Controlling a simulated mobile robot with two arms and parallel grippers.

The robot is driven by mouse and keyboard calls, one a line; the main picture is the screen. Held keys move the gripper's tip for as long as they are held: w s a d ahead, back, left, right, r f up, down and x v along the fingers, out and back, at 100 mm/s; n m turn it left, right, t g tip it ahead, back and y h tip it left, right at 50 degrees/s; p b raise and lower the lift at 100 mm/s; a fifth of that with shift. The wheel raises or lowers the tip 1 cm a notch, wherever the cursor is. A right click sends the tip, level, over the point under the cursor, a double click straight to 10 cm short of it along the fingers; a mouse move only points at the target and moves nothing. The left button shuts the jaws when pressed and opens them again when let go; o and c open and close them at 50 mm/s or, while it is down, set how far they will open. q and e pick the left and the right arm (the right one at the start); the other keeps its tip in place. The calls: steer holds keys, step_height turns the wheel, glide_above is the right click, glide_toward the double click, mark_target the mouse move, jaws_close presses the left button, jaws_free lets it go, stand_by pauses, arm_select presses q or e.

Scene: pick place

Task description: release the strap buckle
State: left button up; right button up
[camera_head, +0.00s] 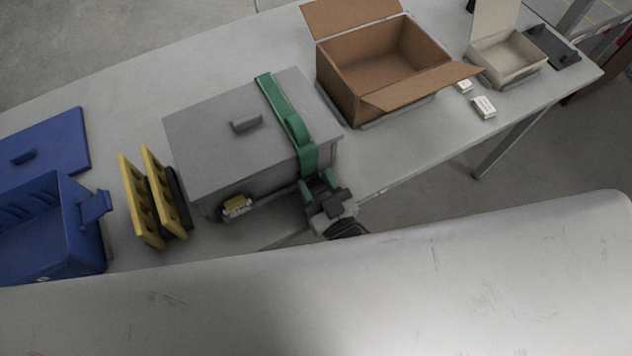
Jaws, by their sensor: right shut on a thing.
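A grey lidded box (215,140) stands on the table with a green strap (287,115) running over its lid and down its front right side. My right gripper (320,187) is at the strap's lower front end, just below the lid edge. It is shut on the strap's lower end; green parts show between and around its fingers. The buckle itself is mostly hidden by the gripper and too small to make out. My left gripper is not in view.
Yellow slotted pieces (142,200) and a blue crate (85,240) stand left. An open cardboard box (340,85) is behind right, with a small tray (525,80) beyond. Table between boxes and tray is partly clear.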

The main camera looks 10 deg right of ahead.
steer(key=o, duration=0.9)
steer(key=shift+b+v, duration=0.7)
steer(key=shift+v, duration=4.7)
steer(key=shift+o, duration=0.2)
